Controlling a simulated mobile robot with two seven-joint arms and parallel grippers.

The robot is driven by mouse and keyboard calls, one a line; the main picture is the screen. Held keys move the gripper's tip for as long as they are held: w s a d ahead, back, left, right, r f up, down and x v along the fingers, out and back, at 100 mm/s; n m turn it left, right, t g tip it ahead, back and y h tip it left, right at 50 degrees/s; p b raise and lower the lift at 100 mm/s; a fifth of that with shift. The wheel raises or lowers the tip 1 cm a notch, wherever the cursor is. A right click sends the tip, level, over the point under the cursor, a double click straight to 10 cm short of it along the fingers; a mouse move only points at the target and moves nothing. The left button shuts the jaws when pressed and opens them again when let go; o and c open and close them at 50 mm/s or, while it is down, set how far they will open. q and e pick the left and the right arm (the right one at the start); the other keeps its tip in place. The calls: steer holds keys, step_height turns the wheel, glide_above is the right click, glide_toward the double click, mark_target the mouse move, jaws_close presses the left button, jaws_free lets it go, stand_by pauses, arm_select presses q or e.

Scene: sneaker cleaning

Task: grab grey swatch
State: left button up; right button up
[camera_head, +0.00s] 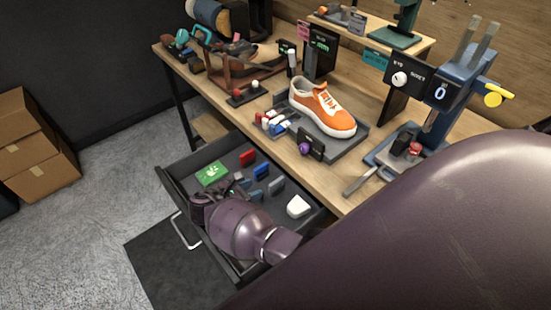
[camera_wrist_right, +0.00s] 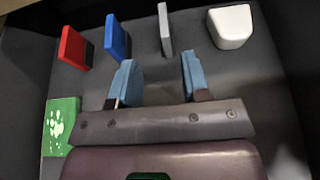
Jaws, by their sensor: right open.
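The grey swatch (camera_head: 277,186) is a thin upright piece standing in the open drawer (camera_head: 169,186). It stands between a blue swatch (camera_head: 261,171) and a white block (camera_head: 298,206). My right gripper (camera_head: 250,189) reaches into the drawer, open and empty, just short of the grey swatch. In the right wrist view the grey swatch (camera_wrist_right: 165,30) lies ahead of the open blue fingers (camera_wrist_right: 158,76), roughly in line with the gap between them and not touching either. My left gripper is not in view.
The drawer also holds a red swatch (camera_head: 247,158) and a green card (camera_head: 212,174). The workbench (camera_head: 288,158) above carries an orange sneaker (camera_head: 322,106) on a grey tray (camera_head: 357,143). Cardboard boxes (camera_head: 38,160) stand on the floor at left.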

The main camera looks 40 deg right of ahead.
mark_target(270, 185)
steer(key=x, duration=0.2)
steer(key=shift+d+f, duration=0.2)
steer(key=shift+d, duration=0.15)
steer(key=shift+x, duration=2.55)
steer(key=shift+s+a, duration=0.1)
steer(key=shift+s, duration=0.15)
jaws_close()
